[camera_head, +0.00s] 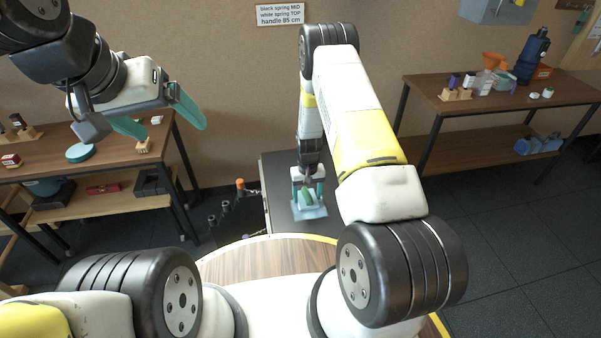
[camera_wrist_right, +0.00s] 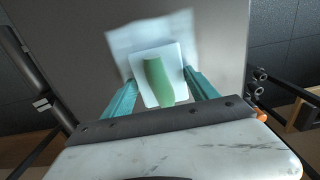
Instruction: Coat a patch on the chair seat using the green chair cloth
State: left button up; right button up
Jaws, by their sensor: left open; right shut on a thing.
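The chair seat (camera_head: 278,178) is a flat dark grey surface in the middle of the head view; it fills the middle of the right wrist view (camera_wrist_right: 210,25). My right gripper (camera_head: 307,186) reaches down over it, shut on the green chair cloth (camera_head: 307,198). In the wrist view the cloth (camera_wrist_right: 157,78) shows as a green grip on a white pad between the teal fingers. A pale bluish patch (camera_wrist_right: 125,38) lies on the seat around the pad's far side. Whether the pad touches the seat is hard to tell. My left gripper (camera_head: 166,117) is open and empty, raised at upper left.
A wooden table (camera_head: 50,150) with small items stands at left, below my left gripper. Another table (camera_head: 500,102) with bottles stands at right. Dark bottles (camera_head: 226,207) stand left of the seat. A round wooden top (camera_head: 260,262) lies in front. Floor at right is clear.

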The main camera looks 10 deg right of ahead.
jog(key=shift+f, duration=0.3)
dwell(0.5)
